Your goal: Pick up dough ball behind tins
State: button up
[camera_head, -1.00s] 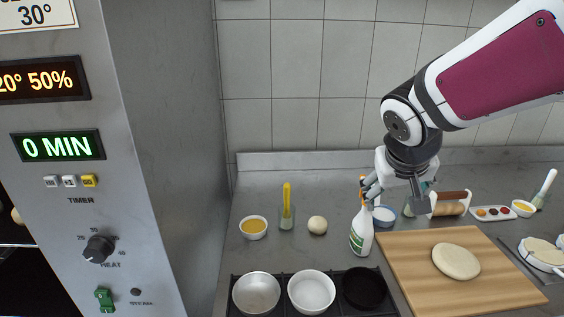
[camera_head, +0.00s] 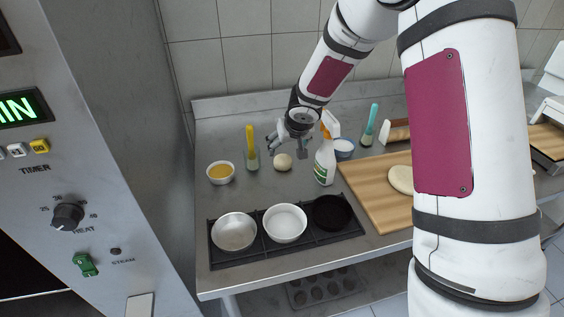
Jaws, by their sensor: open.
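The dough ball (camera_head: 283,162) is small, round and cream-coloured. It sits on the steel counter behind the tins, between the yellow-handled brush in its glass and the spray bottle. The tins stand on a black rack: a silver one (camera_head: 234,232), a white one (camera_head: 285,223) and a dark one (camera_head: 331,213). My gripper (camera_head: 290,146) is open and empty, pointing down just above and behind the dough ball. I cannot tell the exact gap between fingers and dough. Nothing hides the dough ball's front.
A white spray bottle (camera_head: 325,160) stands close on the right of the dough ball. A yellow brush in a glass (camera_head: 251,156) and a bowl of yellow liquid (camera_head: 221,174) are on its left. A wooden board (camera_head: 372,196) lies to the right. The tiled wall is behind.

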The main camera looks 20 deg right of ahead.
aim_at(284, 155)
jog(key=b+x, duration=0.1)
jog(key=x, duration=0.4)
jog(key=shift+f+b, duration=0.1)
jog(key=shift+b, duration=0.2)
jog(key=b+x, duration=0.3)
jog(key=x, duration=0.2)
jog(key=shift+s+a+f, duration=0.1)
jog(key=shift+f, duration=0.05)
jog(key=c, duration=1.3)
